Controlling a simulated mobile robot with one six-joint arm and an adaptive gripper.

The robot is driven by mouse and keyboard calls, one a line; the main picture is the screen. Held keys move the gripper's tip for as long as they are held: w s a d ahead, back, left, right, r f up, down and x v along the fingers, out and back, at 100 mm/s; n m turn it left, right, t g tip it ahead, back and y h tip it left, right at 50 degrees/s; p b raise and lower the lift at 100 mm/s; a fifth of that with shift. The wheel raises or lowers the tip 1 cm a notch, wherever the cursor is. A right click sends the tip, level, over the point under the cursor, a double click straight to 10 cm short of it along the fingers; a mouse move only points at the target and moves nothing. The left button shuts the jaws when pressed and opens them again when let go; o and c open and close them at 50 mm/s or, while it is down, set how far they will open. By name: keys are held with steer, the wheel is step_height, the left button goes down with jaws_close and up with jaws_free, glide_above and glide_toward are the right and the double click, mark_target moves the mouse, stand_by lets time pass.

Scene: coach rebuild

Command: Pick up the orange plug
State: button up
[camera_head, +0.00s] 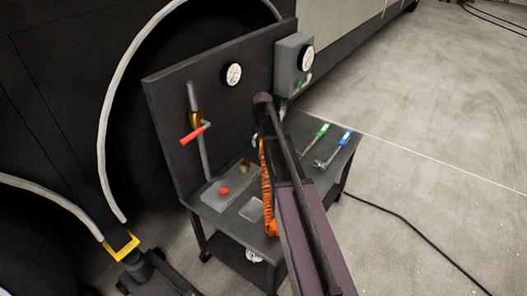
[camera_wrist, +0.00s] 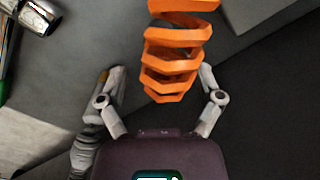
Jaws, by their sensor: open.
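An orange coiled piece (camera_wrist: 178,50) hangs in the upper middle of the wrist view, with its narrower end between my fingers. I cannot tell whether the plug itself is part of this coil or hidden. In the head view the orange coil (camera_head: 266,185) runs down along the left side of my arm, with a solid orange part (camera_head: 271,228) at its lower end near the cart's front edge. My gripper (camera_wrist: 161,76) is open, with a finger on each side of the coil and gaps visible. In the head view my arm hides most of the gripper.
A dark cart (camera_head: 325,170) has an upright back panel (camera_head: 165,100) with gauges and a red-handled valve (camera_head: 195,133). A green-handled tool (camera_head: 317,139) and a blue-handled tool (camera_head: 335,150) lie right of my arm. A box with a red button (camera_head: 224,191) sits left. Open floor lies right.

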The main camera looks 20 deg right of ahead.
steer(key=shift+f, duration=0.4)
stand_by(0.3)
jaws_close()
